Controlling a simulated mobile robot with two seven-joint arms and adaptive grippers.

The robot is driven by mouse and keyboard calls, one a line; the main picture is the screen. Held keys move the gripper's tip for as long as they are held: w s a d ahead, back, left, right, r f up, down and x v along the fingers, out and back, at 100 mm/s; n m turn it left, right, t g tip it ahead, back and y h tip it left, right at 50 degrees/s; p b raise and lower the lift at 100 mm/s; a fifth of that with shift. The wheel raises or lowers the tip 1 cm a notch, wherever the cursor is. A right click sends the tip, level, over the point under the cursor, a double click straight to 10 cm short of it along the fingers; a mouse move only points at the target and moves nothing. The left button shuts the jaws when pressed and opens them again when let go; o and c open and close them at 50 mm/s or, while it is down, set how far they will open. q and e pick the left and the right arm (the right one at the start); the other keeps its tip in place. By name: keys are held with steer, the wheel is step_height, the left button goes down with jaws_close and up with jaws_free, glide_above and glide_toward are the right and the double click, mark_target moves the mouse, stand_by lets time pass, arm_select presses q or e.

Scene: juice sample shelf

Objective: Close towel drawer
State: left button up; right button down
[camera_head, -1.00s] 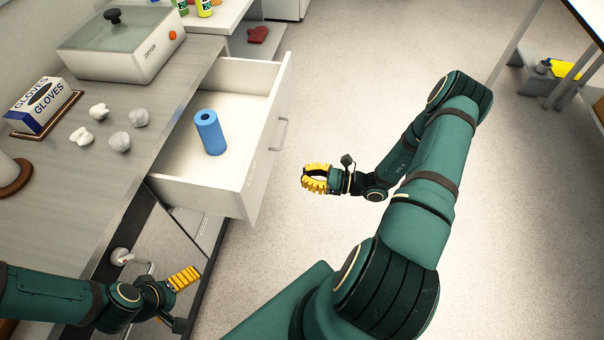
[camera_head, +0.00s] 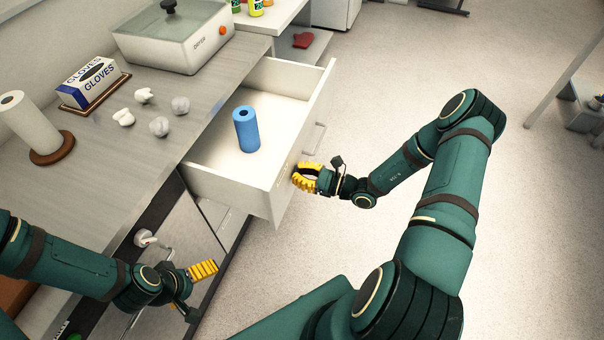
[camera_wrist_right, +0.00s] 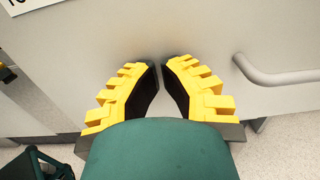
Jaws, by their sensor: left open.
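The white drawer (camera_head: 208,186) stands pulled out from under the counter, with a blue towel roll (camera_head: 246,130) standing inside. Its front panel has a grey bar handle (camera_head: 318,142), also seen at the right of the right wrist view (camera_wrist_right: 275,75). My right gripper (camera_head: 302,179) is at the outer face of the drawer front, near its closer end. In the right wrist view its yellow fingertips (camera_wrist_right: 160,64) point at the panel, close together with nothing between them; contact is unclear. My left gripper (camera_head: 200,288) is open and empty, below and left of the drawer.
The counter (camera_head: 90,180) holds a glove box (camera_head: 92,82), crumpled white pieces (camera_head: 159,126), a paper towel roll (camera_head: 30,122) on a stand and a lidded bath (camera_head: 180,45). A lower cabinet with a handle (camera_head: 150,238) is near my left gripper.

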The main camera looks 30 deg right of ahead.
steer(key=x, duration=1.5)
steer(key=shift+s+a, duration=0.1)
steer(key=x, duration=1.1)
steer(key=shift+w+a, duration=0.3)
arm_select(q)
steer(key=shift+w+a+f, duration=0.15)
steer(key=shift+w+a, duration=0.55)
steer(key=shift+w, duration=0.1)
arm_select(e)
steer(key=shift+w, duration=0.15)
steer(key=shift+a+r, duration=0.1)
